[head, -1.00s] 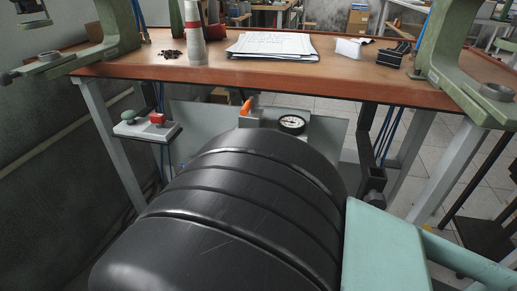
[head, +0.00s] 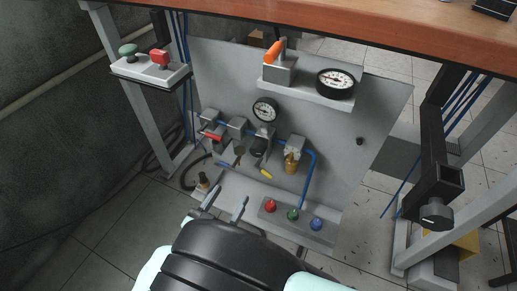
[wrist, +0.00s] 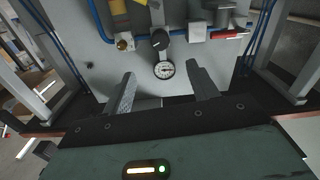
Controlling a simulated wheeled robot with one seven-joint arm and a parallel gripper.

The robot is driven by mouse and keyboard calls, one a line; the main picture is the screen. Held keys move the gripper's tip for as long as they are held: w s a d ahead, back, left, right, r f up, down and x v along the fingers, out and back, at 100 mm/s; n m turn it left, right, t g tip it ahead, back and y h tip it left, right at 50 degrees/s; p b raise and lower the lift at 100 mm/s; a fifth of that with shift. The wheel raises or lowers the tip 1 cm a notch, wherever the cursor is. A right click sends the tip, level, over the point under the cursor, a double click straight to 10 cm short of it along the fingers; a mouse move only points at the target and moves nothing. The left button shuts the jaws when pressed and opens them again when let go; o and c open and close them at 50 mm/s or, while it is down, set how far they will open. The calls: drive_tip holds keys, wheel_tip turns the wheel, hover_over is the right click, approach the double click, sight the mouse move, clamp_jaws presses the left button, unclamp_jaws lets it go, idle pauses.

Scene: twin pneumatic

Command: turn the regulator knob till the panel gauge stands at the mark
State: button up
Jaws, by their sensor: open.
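The grey panel (head: 225,65) carries a small round gauge (head: 265,110) with a white face and dark rim. Below it is a dark knob (head: 258,146), which also shows in the wrist view (wrist: 159,38) near the same gauge (wrist: 164,70). A larger black-rimmed gauge (head: 336,83) stands on the ledge above. I cannot tell which is the task's gauge; needle and mark are too small to read. My gripper (head: 224,203) is open and empty, below and in front of the knob, apart from it. Both fingers also show in the wrist view (wrist: 162,80).
A red-handled valve (head: 210,134) and brass fitting (head: 291,161) flank the knob on a blue-hosed line. An orange-handled lever (head: 274,53) stands on the ledge. Red (head: 271,205), green (head: 293,214) and blue (head: 316,223) buttons sit below. The tabletop (head: 380,25) overhangs above.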

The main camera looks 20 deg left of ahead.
sight(256, 154)
drive_tip(key=w, duration=0.5)
drive_tip(key=w+d+b, duration=0.1)
drive_tip(key=w, duration=0.4)
drive_tip(key=w+b, duration=0.1)
drive_tip(key=w, duration=0.5)
drive_tip(key=shift+d, duration=0.15)
drive_tip(key=shift+c, duration=0.3)
drive_tip(key=c, duration=0.9)
